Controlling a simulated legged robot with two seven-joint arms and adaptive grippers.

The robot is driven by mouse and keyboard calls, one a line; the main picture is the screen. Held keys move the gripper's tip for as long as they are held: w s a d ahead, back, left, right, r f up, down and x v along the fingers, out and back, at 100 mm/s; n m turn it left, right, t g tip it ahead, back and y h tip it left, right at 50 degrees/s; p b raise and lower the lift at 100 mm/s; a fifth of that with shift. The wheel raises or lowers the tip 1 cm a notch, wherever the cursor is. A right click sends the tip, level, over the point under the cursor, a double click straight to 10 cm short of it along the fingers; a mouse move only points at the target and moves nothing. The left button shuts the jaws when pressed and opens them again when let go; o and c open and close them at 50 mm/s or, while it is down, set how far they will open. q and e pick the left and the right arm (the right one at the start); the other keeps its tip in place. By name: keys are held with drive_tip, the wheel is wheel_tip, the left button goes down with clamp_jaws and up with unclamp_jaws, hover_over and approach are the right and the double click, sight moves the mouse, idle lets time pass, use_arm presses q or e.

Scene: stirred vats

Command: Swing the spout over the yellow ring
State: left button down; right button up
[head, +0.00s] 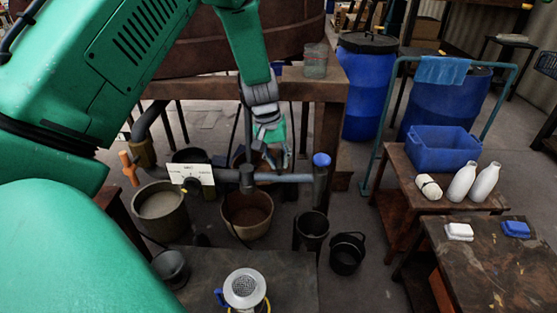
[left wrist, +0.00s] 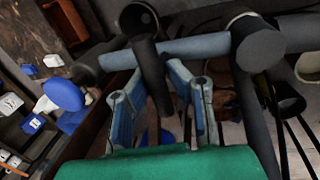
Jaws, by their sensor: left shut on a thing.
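The spout (head: 285,178) is a grey horizontal pipe with a blue-capped down-tube (head: 321,162) at its right end. The down-tube hangs near a dark bucket (head: 312,226). My left gripper (head: 272,157) is at the pipe's middle. In the left wrist view, its fingers (left wrist: 158,105) stand either side of a dark rod (left wrist: 152,75) that crosses the spout (left wrist: 185,48); the exact contact is hidden. A yellow ring (head: 267,306) shows partly at the bottom edge, around the base of a blue-handled strainer cup (head: 244,287). My right gripper is not in view.
A white dial plate (head: 191,174) and an orange handle (head: 129,168) are at the left. A grey-filled vat (head: 160,205), a brown bucket (head: 247,214) and a black bucket (head: 347,253) stand below. Tables with white bottles (head: 462,181) and a blue bin (head: 442,149) are right.

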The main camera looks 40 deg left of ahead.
use_arm(q)
drive_tip(key=shift+w+r, duration=0.1)
drive_tip(key=shift+w, duration=0.1)
drive_tip(key=shift+s+d+m, duration=0.1)
drive_tip(key=shift+d+m, duration=0.15)
drive_tip(key=shift+m, duration=0.05)
drive_tip(key=shift+s+d+m+g+p, duration=0.15)
drive_tip(key=shift+s+d+m+p, duration=0.2)
drive_tip(key=shift+s+m+p, duration=0.4)
drive_tip(key=shift+s+d+m+g+p, duration=0.15)
drive_tip(key=shift+s+d+m+p, duration=0.3)
drive_tip(key=shift+m, duration=0.4)
drive_tip(key=s+a+m+g+p, duration=0.2)
drive_tip(key=s+m+p, duration=0.6)
drive_tip(key=m, duration=0.5)
drive_tip(key=shift+s+f+m+g, duration=0.25)
drive_tip(key=shift+s+m+g, duration=0.05)
drive_tip(key=shift+s, duration=0.9)
drive_tip(key=shift+a, duration=0.15)
